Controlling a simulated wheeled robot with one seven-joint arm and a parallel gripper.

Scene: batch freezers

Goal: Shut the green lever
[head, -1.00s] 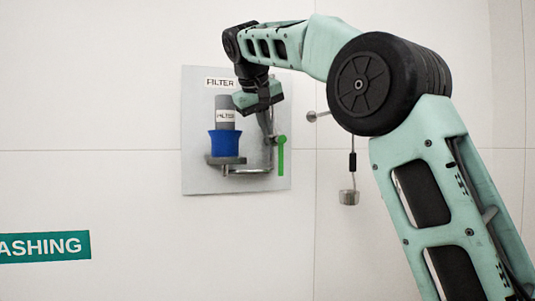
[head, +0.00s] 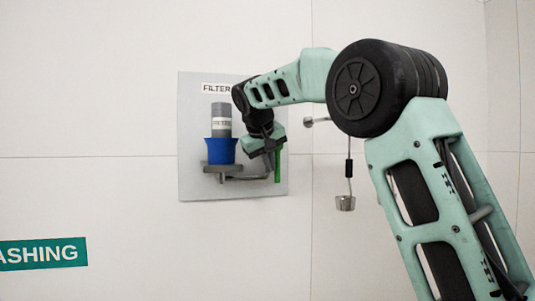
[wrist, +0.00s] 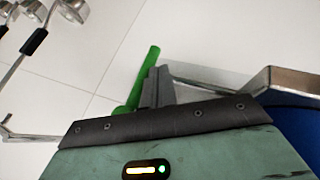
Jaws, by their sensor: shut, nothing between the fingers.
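The green lever (head: 278,168) hangs roughly upright at the right side of the filter panel (head: 190,180), partly hidden behind my gripper. In the wrist view the green lever (wrist: 149,70) runs diagonally, just left of my fingers. My gripper (head: 269,160) is shut and empty, low in front of the panel between the blue cup and the lever. In the wrist view the shut fingers (wrist: 160,85) lie close beside the lever's lower part. I cannot tell whether they touch it.
A blue cup (head: 222,152) with a grey filter cylinder (head: 221,112) stands on a grey bracket (head: 210,168) to the left. A hanging metal scoop (head: 345,203) and a wall knob (head: 308,122) are to the right. The wall below the panel is clear.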

